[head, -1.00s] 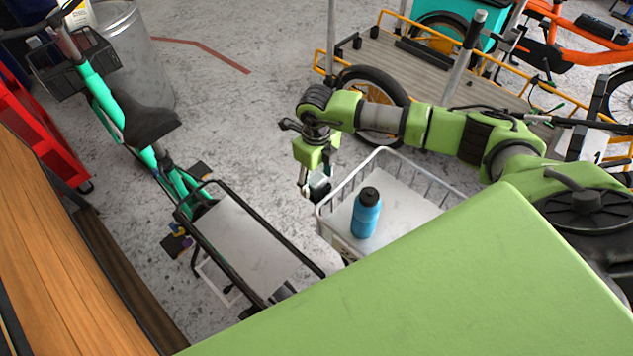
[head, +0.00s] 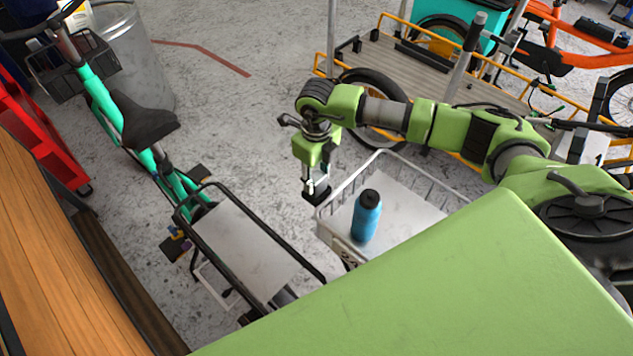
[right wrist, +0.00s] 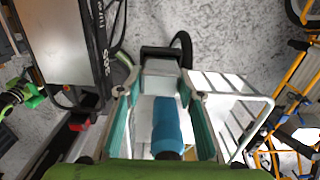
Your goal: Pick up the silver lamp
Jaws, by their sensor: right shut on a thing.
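The silver lamp (right wrist: 161,78), a small pale grey body with a black end, sits between the teal-padded fingers of my right gripper (right wrist: 161,88) in the right wrist view. The fingers are shut on its sides. In the head view my right gripper (head: 317,182) points down at the left edge of the white wire basket (head: 335,232). The lamp's dark end (head: 317,198) shows below the fingertips there. I cannot tell whether the lamp touches the basket rim. My left gripper is not in view.
A blue bottle (head: 366,218) with a black cap stands in the basket, close to the gripper. A teal bike with a grey rear rack (head: 240,245) is at left. A cargo bike with a wooden deck (head: 400,65) is behind my right arm. Grey floor between is clear.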

